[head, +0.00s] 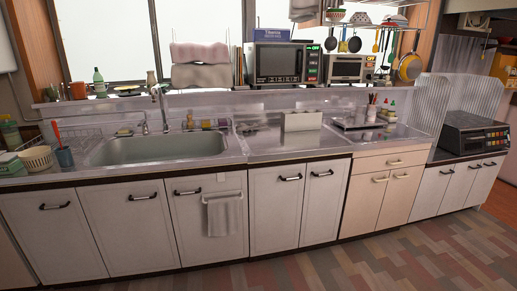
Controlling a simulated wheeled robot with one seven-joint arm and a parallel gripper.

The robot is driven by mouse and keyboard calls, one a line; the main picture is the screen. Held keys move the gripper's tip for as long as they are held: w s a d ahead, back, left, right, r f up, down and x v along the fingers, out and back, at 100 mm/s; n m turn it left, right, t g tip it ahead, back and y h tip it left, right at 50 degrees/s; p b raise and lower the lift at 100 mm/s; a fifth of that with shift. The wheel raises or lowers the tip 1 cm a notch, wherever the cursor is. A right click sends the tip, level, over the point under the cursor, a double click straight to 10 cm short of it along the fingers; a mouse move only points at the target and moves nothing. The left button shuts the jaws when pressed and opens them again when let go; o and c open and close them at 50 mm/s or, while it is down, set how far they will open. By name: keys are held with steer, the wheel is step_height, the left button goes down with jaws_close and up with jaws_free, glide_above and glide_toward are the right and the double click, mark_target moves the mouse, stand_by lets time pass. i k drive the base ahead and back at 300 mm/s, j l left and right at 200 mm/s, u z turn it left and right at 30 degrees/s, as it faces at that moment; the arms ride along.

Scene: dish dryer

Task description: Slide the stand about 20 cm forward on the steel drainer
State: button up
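A pale, box-shaped piece that looks like the stand (300,122) is upright toward the back of the steel drainer (285,145), right of the sink. Bare steel shows in front of it, between it and the counter's front edge. The picture is too small to tell its exact shape or what it holds. My gripper is not in view.
The sink (160,150) lies to the left. A tray with bottles and utensils (360,124) stands to the right. A microwave (275,64) sits on the shelf behind. Cabinets (285,210) front the counter, and the floor (400,260) before them is clear.

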mark_target(309, 120)
steer(key=i, duration=3.25)
steer(key=z, duration=0.25)
